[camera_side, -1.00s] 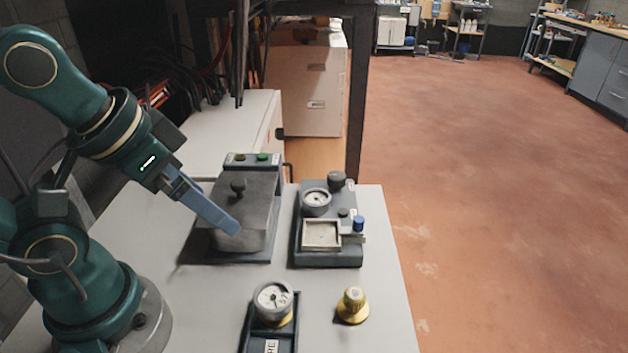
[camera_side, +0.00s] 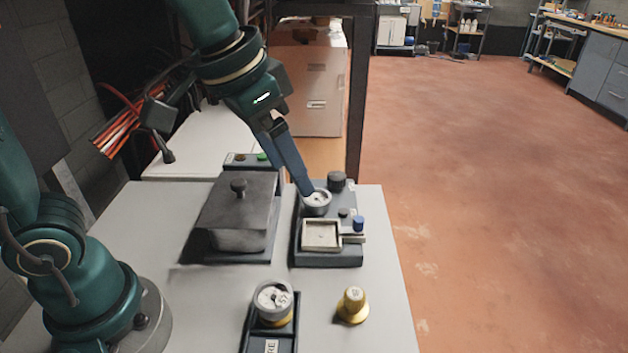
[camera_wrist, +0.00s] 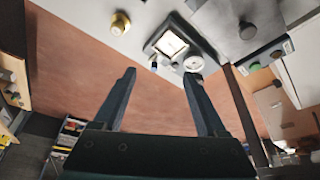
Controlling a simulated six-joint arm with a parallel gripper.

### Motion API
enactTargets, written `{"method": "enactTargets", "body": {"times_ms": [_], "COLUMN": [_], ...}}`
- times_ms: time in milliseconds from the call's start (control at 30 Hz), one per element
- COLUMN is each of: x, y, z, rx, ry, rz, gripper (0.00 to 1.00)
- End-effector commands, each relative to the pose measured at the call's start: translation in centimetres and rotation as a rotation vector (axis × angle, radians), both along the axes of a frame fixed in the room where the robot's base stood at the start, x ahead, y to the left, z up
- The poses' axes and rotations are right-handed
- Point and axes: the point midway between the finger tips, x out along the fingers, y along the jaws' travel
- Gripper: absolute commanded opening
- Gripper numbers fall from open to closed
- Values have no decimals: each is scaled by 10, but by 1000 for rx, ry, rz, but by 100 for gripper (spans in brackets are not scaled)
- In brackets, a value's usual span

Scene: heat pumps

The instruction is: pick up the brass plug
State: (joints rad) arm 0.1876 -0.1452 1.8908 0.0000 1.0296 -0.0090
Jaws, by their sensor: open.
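The brass plug (camera_side: 352,306) stands upright on the grey table near its front right edge, with a pale marked top. It also shows in the wrist view (camera_wrist: 120,23) at the upper left, beyond my fingers. My gripper (camera_side: 307,192) is above the table, and in the side view its fingers overlap the gauge on the dark fixture. In the wrist view the two fingers of my gripper (camera_wrist: 163,75) are wide apart with nothing between them. The plug is clear of my gripper, to the front of it.
A dark tray (camera_side: 271,338) holding a gauge with a brass base (camera_side: 273,301) lies left of the plug. The dark fixture (camera_side: 327,257) with a gauge (camera_side: 317,202), square pan and blue knob (camera_side: 358,223) stands behind. A grey lidded box (camera_side: 238,215) is left of it.

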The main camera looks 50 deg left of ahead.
Motion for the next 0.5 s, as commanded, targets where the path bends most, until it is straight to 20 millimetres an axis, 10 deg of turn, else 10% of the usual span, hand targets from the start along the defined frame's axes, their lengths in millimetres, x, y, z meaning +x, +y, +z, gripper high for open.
{"method": "enactTargets", "body": {"times_ms": [500], "x": [40], "y": [-96], "z": [-104], "rx": [91], "ry": [277], "rz": [-257], "gripper": [74]}}
